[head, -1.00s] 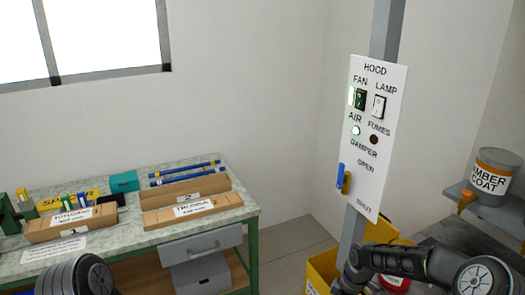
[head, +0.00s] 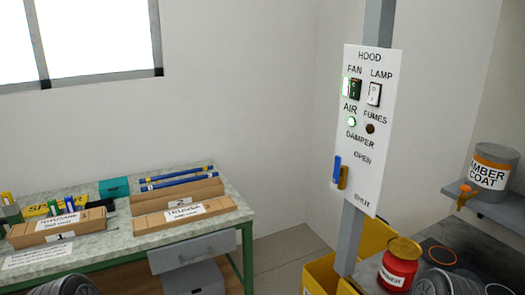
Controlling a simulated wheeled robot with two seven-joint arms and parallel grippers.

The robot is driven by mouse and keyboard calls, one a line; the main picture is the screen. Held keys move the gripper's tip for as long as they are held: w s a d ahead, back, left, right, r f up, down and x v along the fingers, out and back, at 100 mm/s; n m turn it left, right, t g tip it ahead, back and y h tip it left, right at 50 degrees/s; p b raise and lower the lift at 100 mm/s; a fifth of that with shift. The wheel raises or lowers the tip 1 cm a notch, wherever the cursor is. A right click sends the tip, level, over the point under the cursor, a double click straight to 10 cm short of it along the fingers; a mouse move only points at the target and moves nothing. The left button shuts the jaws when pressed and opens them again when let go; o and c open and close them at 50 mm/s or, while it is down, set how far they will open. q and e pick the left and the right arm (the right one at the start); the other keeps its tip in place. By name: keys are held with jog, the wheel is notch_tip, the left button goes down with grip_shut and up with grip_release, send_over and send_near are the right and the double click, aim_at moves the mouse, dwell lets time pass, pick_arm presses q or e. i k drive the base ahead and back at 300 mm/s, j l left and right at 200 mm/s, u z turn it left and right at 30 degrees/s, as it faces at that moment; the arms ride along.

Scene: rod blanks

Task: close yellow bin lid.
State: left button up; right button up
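The yellow bin (head: 318,276) stands on the floor at the bottom centre, behind and beside the grey post. Its near part is cut off by the picture's lower edge. A yellow panel (head: 376,236), which looks like its lid, stands raised behind the post, and the bin's top looks open. Part of the panel is hidden by the post and a red can. Only rounded dark parts of my arms show at the bottom left and bottom right. Neither gripper is in the picture.
A red can with a yellow top (head: 399,265) stands on the dark bench at right, close to the bin. The hood switch panel (head: 369,130) is on the post (head: 350,235). An amber coat pot (head: 492,175) sits on a shelf. A workbench (head: 120,245) with cartons stands at left.

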aim_at(376, 232)
jog(key=i+j+z, duration=0.2)
jog(key=z, duration=0.2)
jog(key=i+j+z, duration=0.1)
jog(key=j+z, duration=0.25)
jog(key=j, duration=0.15)
jog(key=j+z, duration=0.4)
jog(key=k, duration=0.6)
jog(key=z, duration=1.6)
jog(key=j+z, duration=0.15)
jog(key=z, duration=0.2)
jog(key=i+j, duration=0.1)
jog(key=j, duration=1.45)
jog(key=i+j, duration=0.15)
jog(key=j, duration=1.45)
jog(key=i, duration=0.05)
